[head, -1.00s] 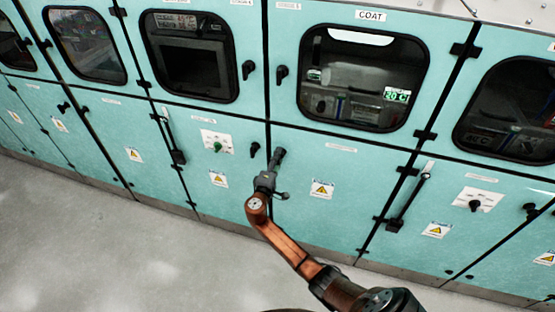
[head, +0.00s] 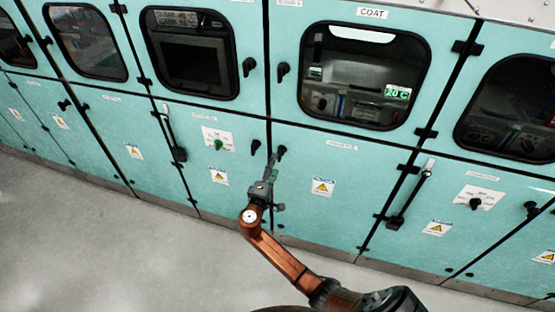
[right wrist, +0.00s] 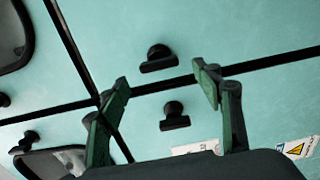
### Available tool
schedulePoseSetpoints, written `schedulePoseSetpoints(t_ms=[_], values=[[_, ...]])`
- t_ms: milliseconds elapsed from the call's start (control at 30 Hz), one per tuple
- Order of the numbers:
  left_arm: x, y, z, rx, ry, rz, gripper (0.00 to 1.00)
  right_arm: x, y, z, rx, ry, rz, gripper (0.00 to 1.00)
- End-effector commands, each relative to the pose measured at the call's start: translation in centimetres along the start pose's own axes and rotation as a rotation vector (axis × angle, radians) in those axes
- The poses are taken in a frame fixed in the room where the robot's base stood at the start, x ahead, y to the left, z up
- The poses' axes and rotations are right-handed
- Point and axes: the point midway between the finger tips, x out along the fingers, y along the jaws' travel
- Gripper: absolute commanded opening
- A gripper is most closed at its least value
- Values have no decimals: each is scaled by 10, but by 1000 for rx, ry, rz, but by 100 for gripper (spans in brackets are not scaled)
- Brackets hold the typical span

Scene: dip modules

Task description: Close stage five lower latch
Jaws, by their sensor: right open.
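Two small black lower latches flank the vertical seam under the upper doors: the right-hand lower latch (head: 282,150) and the left-hand lower latch (head: 255,146). I cannot read the stage labels, so I cannot tell which is stage five. My right gripper (head: 272,161) is open and empty just in front of the right-hand latch. In the right wrist view, its green fingers (right wrist: 165,95) stand wide apart. The right-hand latch (right wrist: 174,118) appears between and beyond them, and the left-hand latch (right wrist: 159,59) shows farther up. Contact is not visible. My left gripper is not in view.
Teal cabinet doors fill the wall. Two upper latches (head: 282,72) (head: 248,68) sit above the horizontal seam. A white panel with a green knob (head: 218,144) is at left, a warning label (head: 322,187) at right. Grey floor (head: 90,240) lies clear in front.

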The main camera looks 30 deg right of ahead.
Motion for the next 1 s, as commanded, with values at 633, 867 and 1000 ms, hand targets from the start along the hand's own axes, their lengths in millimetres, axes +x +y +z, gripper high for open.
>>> schedulePoseSetpoints(t_ms=[633, 867, 1000], values=[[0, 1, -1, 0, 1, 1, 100, -58, 0, 1, 0, -1, 0, 59], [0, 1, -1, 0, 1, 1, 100, -57, 0, 1, 0, -1, 0, 59], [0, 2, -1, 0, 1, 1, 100, -57, -6, 1, -5, 2, -11, 59]])
